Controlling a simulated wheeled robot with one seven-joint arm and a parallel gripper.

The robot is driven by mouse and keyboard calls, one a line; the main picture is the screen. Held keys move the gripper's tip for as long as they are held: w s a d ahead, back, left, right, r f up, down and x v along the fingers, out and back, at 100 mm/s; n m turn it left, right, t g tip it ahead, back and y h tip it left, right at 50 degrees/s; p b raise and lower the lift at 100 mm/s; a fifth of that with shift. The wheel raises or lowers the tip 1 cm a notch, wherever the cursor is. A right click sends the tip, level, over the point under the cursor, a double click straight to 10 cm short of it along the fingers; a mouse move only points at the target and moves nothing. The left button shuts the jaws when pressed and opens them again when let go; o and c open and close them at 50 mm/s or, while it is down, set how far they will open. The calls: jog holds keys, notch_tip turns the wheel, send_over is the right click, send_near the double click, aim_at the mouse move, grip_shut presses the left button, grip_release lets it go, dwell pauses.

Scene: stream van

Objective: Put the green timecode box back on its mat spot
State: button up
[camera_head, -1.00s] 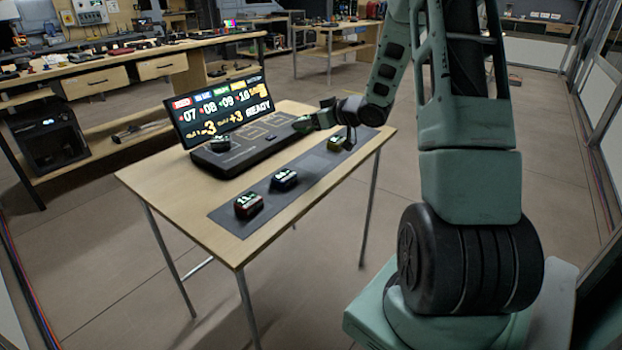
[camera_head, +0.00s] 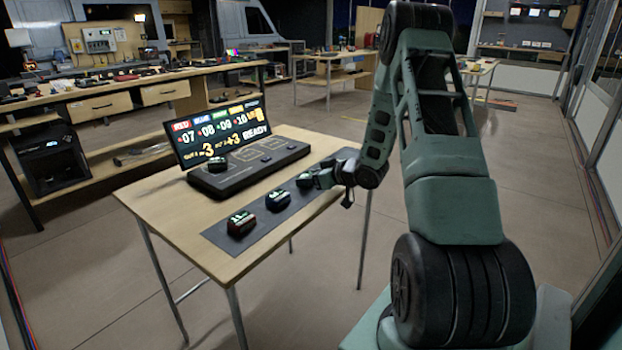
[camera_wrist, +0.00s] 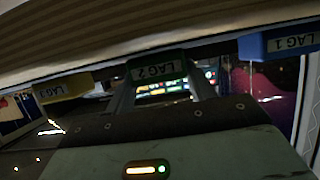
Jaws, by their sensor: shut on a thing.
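The green timecode box (camera_head: 305,180) is held in my gripper (camera_head: 318,179), low over the dark mat (camera_head: 226,238), just beyond the blue box. In the wrist view the green box (camera_wrist: 157,68), labelled LAG 2, sits between the two fingers, in a row between a yellow box (camera_wrist: 62,88) and a blue box (camera_wrist: 280,42). I cannot tell whether its base touches the mat. In the head view, the blue box (camera_head: 278,200) and the red box (camera_head: 241,222) stand on the mat; the yellow box is hidden.
A black console (camera_head: 225,181) with a lit screen (camera_head: 222,135) stands behind the mat, with a dark box (camera_head: 218,163) on its left end. The wooden table (camera_head: 170,215) is clear at its front left. A workbench (camera_head: 130,95) stands behind.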

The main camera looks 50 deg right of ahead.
jog(key=shift+f, duration=0.15)
jog(key=o, duration=1.1)
